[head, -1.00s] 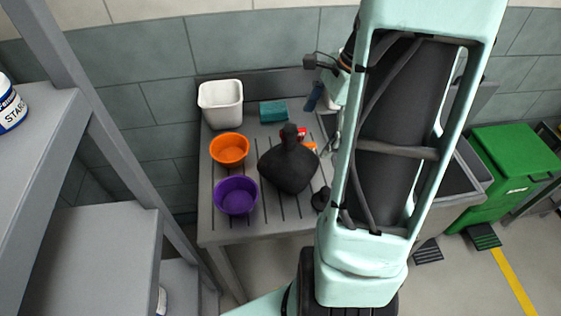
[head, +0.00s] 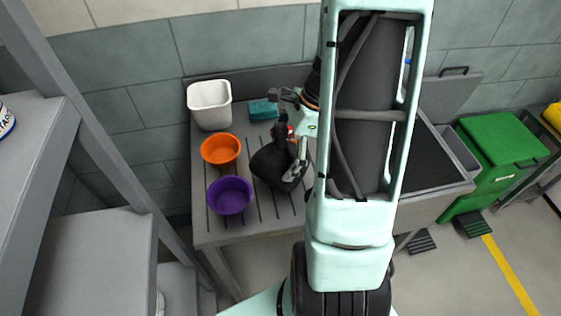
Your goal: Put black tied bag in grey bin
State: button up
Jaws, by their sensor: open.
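The black tied bag (head: 270,164) sits upright on the slatted grey drainboard, its knotted neck pointing up. My gripper (head: 296,158) is at the bag's right side, close against it in the picture. Its jaws are open; one pale finger overlaps the bag's right edge, and the other finger is hard to make out. I cannot tell whether it touches the bag. A grey bin (head: 459,152) shows partly between the sink unit and the green bin, with a raised grey panel with a black handle behind it. My arm hides part of the counter.
An orange bowl (head: 221,149), a purple bowl (head: 230,195) and a white tub (head: 209,104) stand left of the bag. A teal sponge (head: 263,110) lies behind it. A green lidded bin (head: 500,155) stands far right. Grey shelving (head: 85,250) fills the left side.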

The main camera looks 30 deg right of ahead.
jog(key=shift+a+f, duration=0.1)
jog(key=shift+f, duration=0.2)
jog(key=shift+c, duration=0.6)
jog(key=shift+r, duration=0.1)
jog(key=c, duration=1.1)
